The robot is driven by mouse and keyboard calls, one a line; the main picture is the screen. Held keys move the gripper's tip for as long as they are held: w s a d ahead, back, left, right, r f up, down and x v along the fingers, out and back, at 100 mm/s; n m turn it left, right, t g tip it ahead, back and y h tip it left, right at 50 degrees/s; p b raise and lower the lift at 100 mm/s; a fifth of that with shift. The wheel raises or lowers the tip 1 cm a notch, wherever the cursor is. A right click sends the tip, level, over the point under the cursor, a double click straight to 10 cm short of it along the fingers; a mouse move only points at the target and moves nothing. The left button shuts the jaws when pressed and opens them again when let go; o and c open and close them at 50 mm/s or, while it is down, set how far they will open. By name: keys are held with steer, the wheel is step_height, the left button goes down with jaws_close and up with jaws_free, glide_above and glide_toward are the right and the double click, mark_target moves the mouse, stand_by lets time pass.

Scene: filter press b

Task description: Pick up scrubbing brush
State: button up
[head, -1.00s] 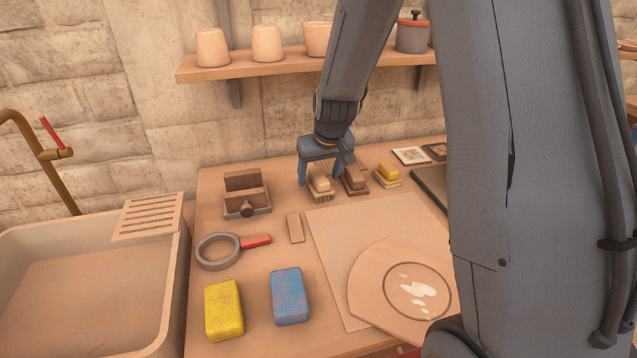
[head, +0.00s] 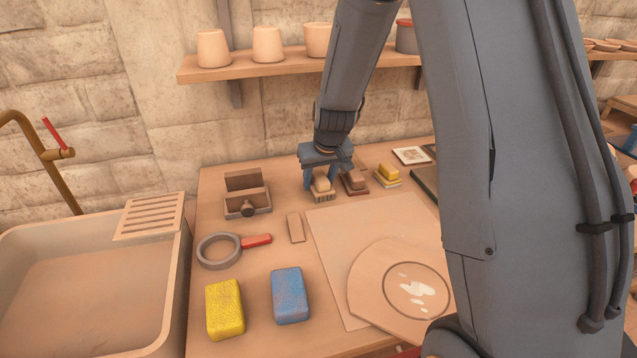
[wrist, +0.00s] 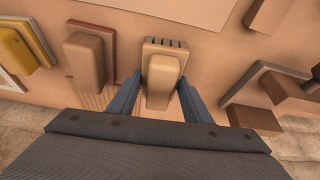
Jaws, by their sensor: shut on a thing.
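The scrubbing brush (head: 322,188) is a pale wooden block with a raised rounded grip and a slotted or bristled end. It is at the back of the worktable, and it also shows in the wrist view (wrist: 164,72). My gripper (head: 320,182) points down over it, with one finger along each side of the brush. In the wrist view the blue fingers of my gripper (wrist: 160,92) are shut on the brush's sides. The brush looks level and at table height; I cannot tell whether it touches the table.
A reddish-brown block (head: 355,182) stands close on the right, then a yellow-topped one (head: 388,173). A wooden holder (head: 247,204) is on the left. A magnifier-like ring (head: 218,251), yellow sponge (head: 225,309) and blue sponge (head: 290,296) lie nearer. A shelf (head: 285,64) hangs above.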

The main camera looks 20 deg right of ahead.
mark_target(319, 174)
step_height(319, 174, up, 10)
steer(key=shift+r+b, duration=0.1)
steer(key=shift+b, duration=0.7)
steer(key=o, duration=0.5)
steer(key=c, duration=0.3)
